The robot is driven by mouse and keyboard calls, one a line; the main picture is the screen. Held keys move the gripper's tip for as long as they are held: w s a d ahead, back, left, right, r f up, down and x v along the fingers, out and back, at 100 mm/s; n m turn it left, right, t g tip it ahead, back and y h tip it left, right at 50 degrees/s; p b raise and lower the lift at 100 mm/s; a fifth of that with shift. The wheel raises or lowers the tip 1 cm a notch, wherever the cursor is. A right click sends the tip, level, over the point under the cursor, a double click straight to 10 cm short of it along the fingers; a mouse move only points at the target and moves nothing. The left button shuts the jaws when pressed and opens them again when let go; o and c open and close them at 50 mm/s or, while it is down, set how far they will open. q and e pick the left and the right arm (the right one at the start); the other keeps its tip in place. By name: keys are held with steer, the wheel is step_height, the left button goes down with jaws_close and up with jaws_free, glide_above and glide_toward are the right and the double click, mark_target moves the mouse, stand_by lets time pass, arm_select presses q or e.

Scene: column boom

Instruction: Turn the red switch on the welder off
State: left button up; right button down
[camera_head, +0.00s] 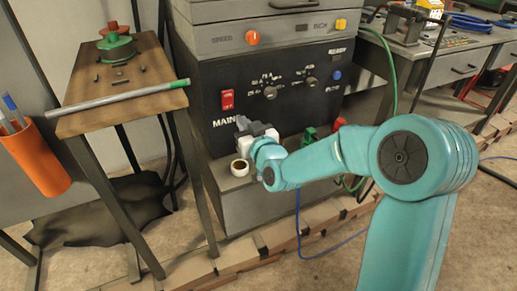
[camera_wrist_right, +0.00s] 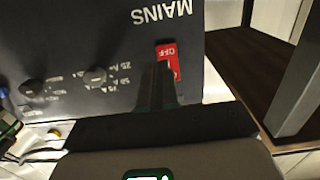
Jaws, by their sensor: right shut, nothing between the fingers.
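The welder (camera_head: 293,88) is a dark box with knobs and a "MAINS" label. Its red switch (camera_head: 227,99), marked OFF, is on the left of the front panel. It also shows in the right wrist view (camera_wrist_right: 167,50), where the label is upside down. I cannot tell which way the switch is tipped. My right gripper (camera_head: 242,122) is in front of the panel, just below and right of the switch in the head view. In the wrist view its shut, empty fingers (camera_wrist_right: 160,72) overlap part of the switch; contact cannot be told. My left gripper is not in view.
A wooden stand (camera_head: 90,88) with a long rod (camera_head: 125,97) is left of the welder. A green cable (camera_head: 392,75) hangs at the right, near a workbench (camera_head: 450,72).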

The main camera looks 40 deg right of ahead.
steer(key=f+v, duration=0.1)
steer(key=v, duration=0.6)
steer(key=shift+s+f, duration=0.3)
steer(key=shift+s, duration=0.05)
steer(key=shift+a, duration=0.1)
steer(key=shift+a, duration=0.1)
